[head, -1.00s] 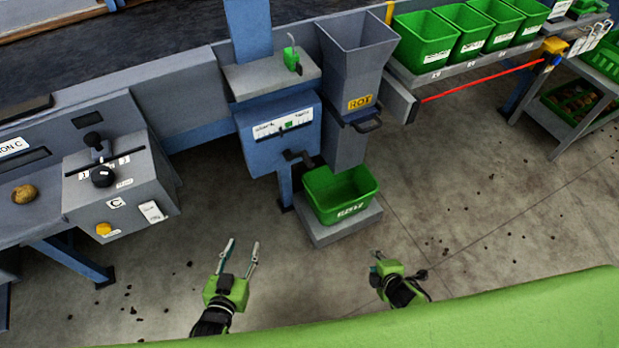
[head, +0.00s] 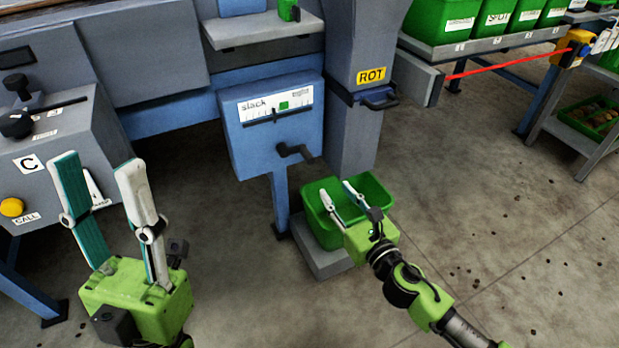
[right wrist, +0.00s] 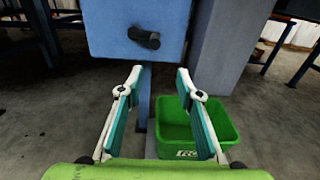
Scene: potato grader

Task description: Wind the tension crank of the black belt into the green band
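The black tension crank (head: 296,152) sticks out of the lower front of a blue box (head: 245,145). It also shows in the right wrist view (right wrist: 146,38). Above it is a white gauge (head: 260,112) marked "slack" at its left, with a green band (head: 284,105) right of the middle. A dark pointer appears to stand just left of the band. My right gripper (head: 337,190) is open and empty, below and right of the crank, apart from it. It also shows in the right wrist view (right wrist: 160,72). My left gripper (head: 99,163) is open and empty at the left.
A green bin (head: 372,190) stands on a grey block under the grey ROT chute (head: 355,130), close to my right gripper. A control box (head: 60,150) with levers and a yellow call button (head: 11,207) is at the left. Open floor lies at the right.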

